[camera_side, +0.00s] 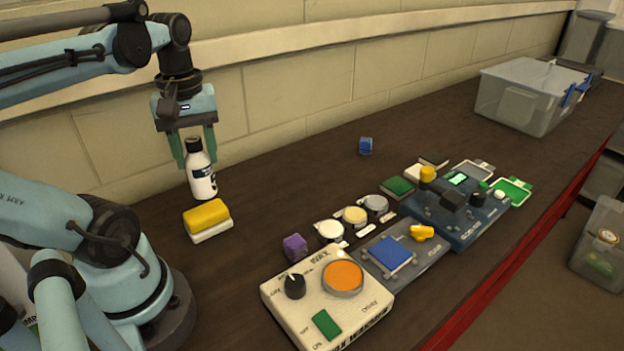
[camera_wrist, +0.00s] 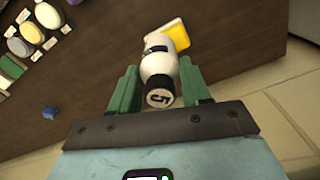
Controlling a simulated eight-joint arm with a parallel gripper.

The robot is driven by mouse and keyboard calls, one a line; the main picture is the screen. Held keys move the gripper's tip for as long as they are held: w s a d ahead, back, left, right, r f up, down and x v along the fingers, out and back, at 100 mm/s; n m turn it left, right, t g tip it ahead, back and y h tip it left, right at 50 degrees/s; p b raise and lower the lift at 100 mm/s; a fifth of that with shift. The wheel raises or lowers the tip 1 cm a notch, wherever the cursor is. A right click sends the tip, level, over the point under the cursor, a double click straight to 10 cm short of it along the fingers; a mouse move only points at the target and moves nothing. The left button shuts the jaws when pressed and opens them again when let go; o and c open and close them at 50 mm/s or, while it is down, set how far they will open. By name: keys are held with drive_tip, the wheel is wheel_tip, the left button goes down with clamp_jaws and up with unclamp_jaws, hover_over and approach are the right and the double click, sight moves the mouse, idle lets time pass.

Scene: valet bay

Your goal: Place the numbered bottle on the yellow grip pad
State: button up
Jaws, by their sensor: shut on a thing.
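The numbered bottle (camera_side: 203,181) is white with a dark label and a black cap. The yellow pad (camera_side: 206,214), on a white base, lies just in front of the bottle in the side view. The pad (camera_wrist: 178,33) shows partly behind the bottle in the wrist view.
A purple block (camera_side: 295,247), round pots (camera_side: 331,231) and a white device with an orange disc (camera_side: 343,277) stand to the right. A clear bin (camera_side: 527,96) is far right. The wall runs close behind the bottle.

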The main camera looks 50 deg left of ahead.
drive_tip(key=shift+s+a+f, duration=0.1)
drive_tip(key=shift+a+f, duration=0.3)
drive_tip(key=shift+f, duration=0.5)
drive_tip(key=shift+s+a+f, duration=0.1)
drive_tip(key=shift+a+f, duration=0.35)
drive_tip(key=shift+f, duration=0.5)
drive_tip(key=shift+a+f, duration=0.4)
drive_tip(key=shift+f, duration=0.5)
drive_tip(key=shift+f, duration=0.2)
drive_tip(key=o, duration=1.3)
drive_tip(key=shift+c, duration=0.2)
drive_tip(key=shift+r, duration=0.1)
wheel_tip(320, 180, up, 12)
drive_tip(key=w+d+f+m+t, duration=0.7)
drive_tip(key=w+d+f+m, duration=0.2)
drive_tip(key=w+d+m, duration=0.3)
drive_tip(key=shift+d+f+m, duration=0.4)
drive_tip(key=shift+d+m, duration=0.65)
drive_tip(key=shift+m, duration=0.15)
